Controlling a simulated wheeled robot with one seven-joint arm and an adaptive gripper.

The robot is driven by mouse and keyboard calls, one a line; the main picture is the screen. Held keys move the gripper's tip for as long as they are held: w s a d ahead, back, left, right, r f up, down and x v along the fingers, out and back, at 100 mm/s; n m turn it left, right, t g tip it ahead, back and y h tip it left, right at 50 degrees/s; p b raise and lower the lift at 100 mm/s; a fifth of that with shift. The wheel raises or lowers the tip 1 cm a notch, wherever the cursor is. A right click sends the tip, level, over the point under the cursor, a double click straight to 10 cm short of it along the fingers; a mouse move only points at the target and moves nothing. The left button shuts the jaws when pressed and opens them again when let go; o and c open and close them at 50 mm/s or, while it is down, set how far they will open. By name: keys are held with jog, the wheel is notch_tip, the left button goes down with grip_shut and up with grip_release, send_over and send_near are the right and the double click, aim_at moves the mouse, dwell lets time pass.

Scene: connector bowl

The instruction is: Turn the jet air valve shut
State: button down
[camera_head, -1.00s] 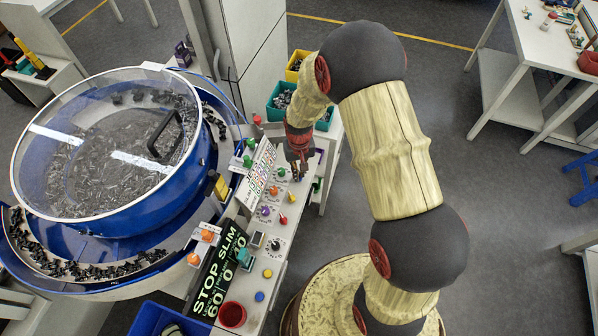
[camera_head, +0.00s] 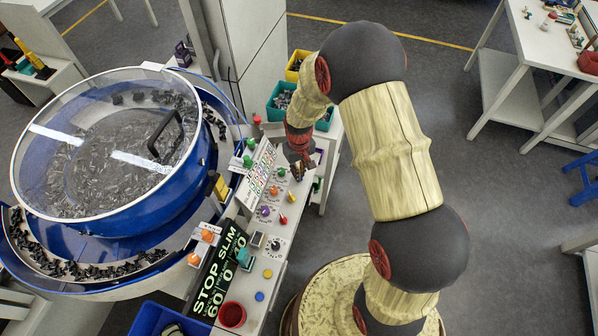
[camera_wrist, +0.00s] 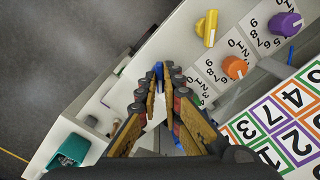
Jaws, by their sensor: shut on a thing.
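My gripper (camera_head: 302,168) is at the far end of the white control panel (camera_head: 254,291), fingers pointing down. In the wrist view my gripper (camera_wrist: 160,88) has its fingers closed in on a small blue piece (camera_wrist: 158,70), which shows between the fingertips. This piece looks like the jet air valve's handle, but its label does not show and the fingers hide most of it. In the head view my gripper and wrist cover that spot, so I cannot tell how far the handle is turned.
Beside my gripper are a yellow knob (camera_wrist: 207,28), an orange knob (camera_wrist: 235,68) and a purple knob (camera_wrist: 285,25) with number dials. A number card (camera_head: 259,176) stands close by. The blue feeder bowl (camera_head: 195,185) is left. Open floor lies right of my arm.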

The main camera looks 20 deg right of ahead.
jog(key=c, duration=2)
grip_release()
jog(key=shift+o, duration=0.2)
jog(key=shift+r, duration=0.1)
notch_tip(320, 180, up, 12)
jog(key=s+r+m+t+b, duration=0.1)
jog(key=s+r+b, duration=0.3)
jog(key=s+r, duration=0.5)
jog(key=s+r+m+t+b, duration=0.1)
jog(key=s+r+t+b, duration=0.3)
jog(key=s+r, duration=0.4)
jog(key=s, duration=0.5)
jog(key=shift+s+d+r+t, duration=0.2)
jog(key=shift+d+r+t, duration=0.1)
jog(key=shift+d+r, duration=0.05)
